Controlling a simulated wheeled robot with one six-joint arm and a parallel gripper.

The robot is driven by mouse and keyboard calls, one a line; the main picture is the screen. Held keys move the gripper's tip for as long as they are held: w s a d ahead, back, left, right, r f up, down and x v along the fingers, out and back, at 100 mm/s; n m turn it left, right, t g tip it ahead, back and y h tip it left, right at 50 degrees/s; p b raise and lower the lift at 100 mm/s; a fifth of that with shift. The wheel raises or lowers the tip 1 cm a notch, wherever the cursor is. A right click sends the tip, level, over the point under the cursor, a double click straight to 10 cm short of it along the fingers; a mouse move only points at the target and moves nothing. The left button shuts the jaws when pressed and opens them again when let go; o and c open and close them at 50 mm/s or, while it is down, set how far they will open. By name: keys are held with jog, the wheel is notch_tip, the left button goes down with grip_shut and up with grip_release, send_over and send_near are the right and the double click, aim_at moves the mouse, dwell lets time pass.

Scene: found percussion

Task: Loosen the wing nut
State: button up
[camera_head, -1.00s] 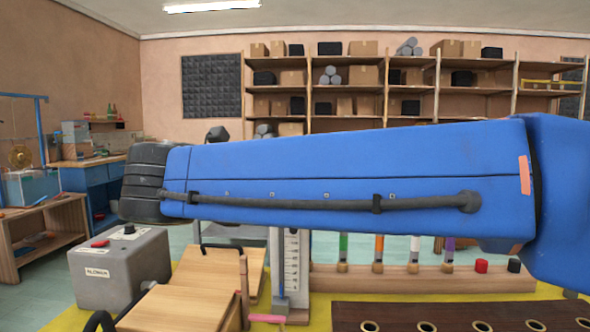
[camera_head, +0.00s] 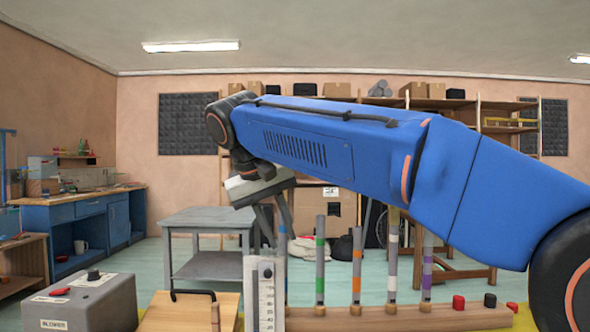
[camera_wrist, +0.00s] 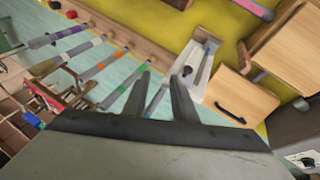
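I cannot make out a wing nut for sure in either view. A white upright scale (camera_head: 265,295) with dark marks stands at the left end of a wooden rail; it also shows in the wrist view as a pale bracket (camera_wrist: 201,66) with a small dark part on it. In the head view my gripper (camera_head: 273,220) hangs from the arm, above and behind the scale in the picture. The fingertips are apart from the bracket in the wrist view.
Several tubes with coloured bands (camera_head: 320,258) stand along the wooden rail (camera_head: 390,319). A grey blower box (camera_head: 80,305) is at the left. A wooden box (camera_head: 190,312) with a dark handle is beside the scale. A grey table (camera_head: 210,265) stands behind.

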jog(key=w+d+r+m+g+y, duration=0.15)
jog(key=r+m+y, duration=0.25)
jog(key=r+m, duration=0.55)
jog(key=w+d+r+m+g+y, duration=0.15)
jog(key=r+m+y, duration=0.25)
jog(key=m, duration=1.1)
jog(key=x, duration=1.7)
jog(key=shift+w+d+f, duration=0.3)
jog(key=shift+w+f, duration=0.05)
jog(key=shift+f, duration=0.05)
grip_shut()
grip_release()
